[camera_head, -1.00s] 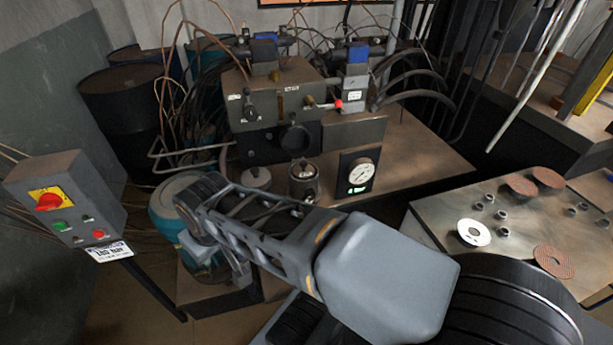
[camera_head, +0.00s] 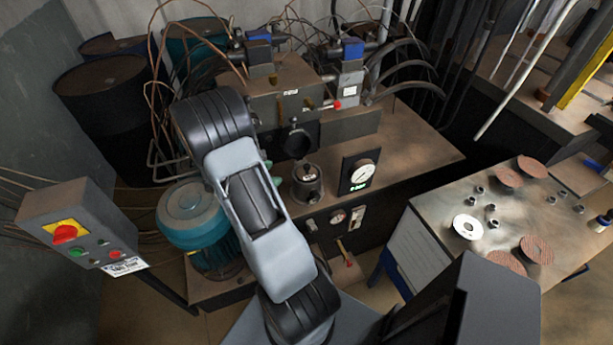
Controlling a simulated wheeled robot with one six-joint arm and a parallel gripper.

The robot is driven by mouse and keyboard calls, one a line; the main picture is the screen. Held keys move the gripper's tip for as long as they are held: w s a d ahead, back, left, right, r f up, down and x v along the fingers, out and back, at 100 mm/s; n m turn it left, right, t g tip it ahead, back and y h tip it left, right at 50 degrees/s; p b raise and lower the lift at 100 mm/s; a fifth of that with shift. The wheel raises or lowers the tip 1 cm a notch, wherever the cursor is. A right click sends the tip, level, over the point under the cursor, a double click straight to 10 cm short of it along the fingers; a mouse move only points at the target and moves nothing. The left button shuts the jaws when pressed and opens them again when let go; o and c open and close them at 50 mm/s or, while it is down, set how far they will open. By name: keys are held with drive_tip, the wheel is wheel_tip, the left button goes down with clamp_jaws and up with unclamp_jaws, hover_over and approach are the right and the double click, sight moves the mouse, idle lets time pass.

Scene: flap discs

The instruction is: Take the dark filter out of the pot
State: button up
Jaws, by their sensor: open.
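The pot (camera_head: 307,194) is a small, dark metal cylinder on the brown bench top, left of the round gauge. Its top looks dark, with a small pale mark. The dark filter cannot be told apart from the pot at this size. My arm (camera_head: 262,220) stands folded in front of the bench, just left of the pot. It hides the bench top beside the pot. My gripper cannot be made out; it seems to be hidden behind my arm.
Behind the pot stands a valve block (camera_head: 285,95) with hoses. The pressure gauge (camera_head: 360,175) is close on the pot's right. A teal motor (camera_head: 192,212) and a control box (camera_head: 80,222) are at left. Flap discs (camera_head: 537,250) lie on the right table (camera_head: 450,195).

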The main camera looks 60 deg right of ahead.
sight(304, 167)
drive_tip(key=s+d+f+p, duration=0.1)
drive_tip(key=d, duration=0.2)
drive_tip(key=d+f+n, duration=0.1)
drive_tip(key=d+f, duration=0.1)
drive_tip(key=d, duration=0.1)
drive_tip(key=s+d+f+n+h+p, duration=0.1)
drive_tip(key=d+f, duration=0.1)
drive_tip(key=d, duration=0.1)
drive_tip(key=shift+s+d+f+p, duration=0.1)
drive_tip(key=shift+s+d+p, duration=0.2)
drive_tip(key=shift+s+d, duration=0.1)
drive_tip(key=shift+p+x, duration=1.25)
drive_tip(key=shift+x, duration=1.65)
drive_tip(key=shift+f, duration=0.1)
drive_tip(key=shift+w, duration=0.1)
clamp_jaws()
